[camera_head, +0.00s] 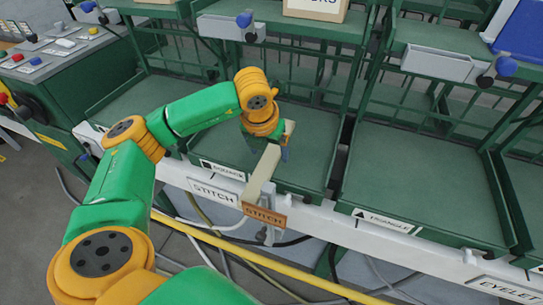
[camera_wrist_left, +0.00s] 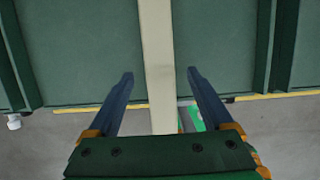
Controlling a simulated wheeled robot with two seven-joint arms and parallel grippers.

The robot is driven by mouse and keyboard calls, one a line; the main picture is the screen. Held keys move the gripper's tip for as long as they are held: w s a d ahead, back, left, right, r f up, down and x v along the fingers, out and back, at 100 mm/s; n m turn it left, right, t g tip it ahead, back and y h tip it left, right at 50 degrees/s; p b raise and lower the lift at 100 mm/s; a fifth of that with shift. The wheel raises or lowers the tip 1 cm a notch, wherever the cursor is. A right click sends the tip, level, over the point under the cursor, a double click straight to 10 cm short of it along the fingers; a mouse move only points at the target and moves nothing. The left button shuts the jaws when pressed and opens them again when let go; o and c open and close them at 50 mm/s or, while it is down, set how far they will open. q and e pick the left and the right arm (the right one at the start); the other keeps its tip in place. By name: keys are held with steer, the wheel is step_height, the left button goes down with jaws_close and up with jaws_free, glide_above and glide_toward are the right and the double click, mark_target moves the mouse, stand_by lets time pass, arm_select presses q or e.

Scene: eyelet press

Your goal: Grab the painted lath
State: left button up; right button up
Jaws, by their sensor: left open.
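The painted lath (camera_head: 262,174) is a long, pale cream bar. In the left wrist view the lath (camera_wrist_left: 156,45) runs lengthwise between the two blue fingers of my left gripper (camera_wrist_left: 161,76). The fingers are open, with a gap on each side of the lath. The gripper body hides the lath's lower part there. My right gripper is not in view.
Green trays (camera_head: 415,185) with raised rims stand side by side on a white rail (camera_head: 345,232). Wire-mesh racks and grey bins (camera_head: 437,64) rise behind. A control panel (camera_head: 50,50) is at the left. Cables and a yellow bar (camera_head: 255,262) lie below the rail.

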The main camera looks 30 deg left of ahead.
arm_select(q)
steer(key=shift+x, duration=1)
jaws_close()
